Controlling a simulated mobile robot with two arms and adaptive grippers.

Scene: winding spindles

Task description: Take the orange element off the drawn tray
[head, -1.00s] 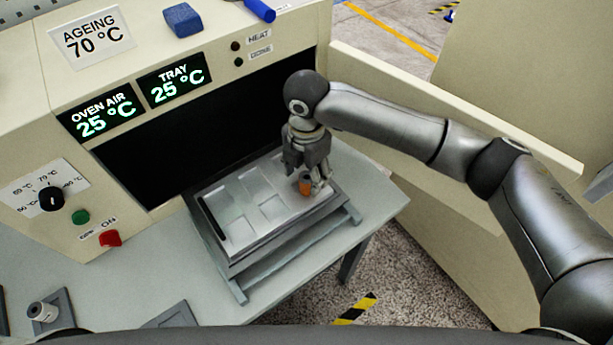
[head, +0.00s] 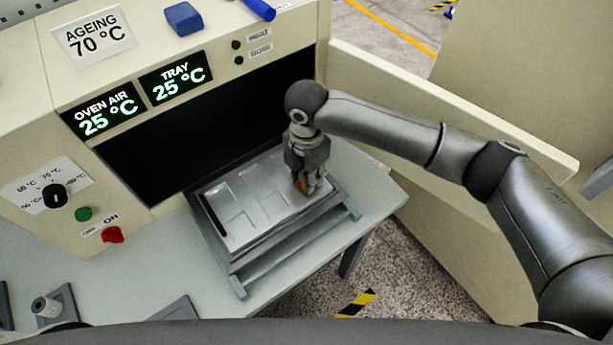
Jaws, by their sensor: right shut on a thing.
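The orange element (head: 303,186) is at the right end of the drawn tray (head: 243,231), mostly hidden by the fingers. My right gripper (head: 308,184) points down over it and is shut on it. I cannot tell whether the element still touches the tray. The tray is pulled out in front of the dark oven opening, and its other shallow recesses look empty. My left gripper is not in view.
The oven front (head: 150,138) stands behind the tray, with displays, a knob and buttons. The open door (head: 450,120) is behind my right arm. The grey table is clear between.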

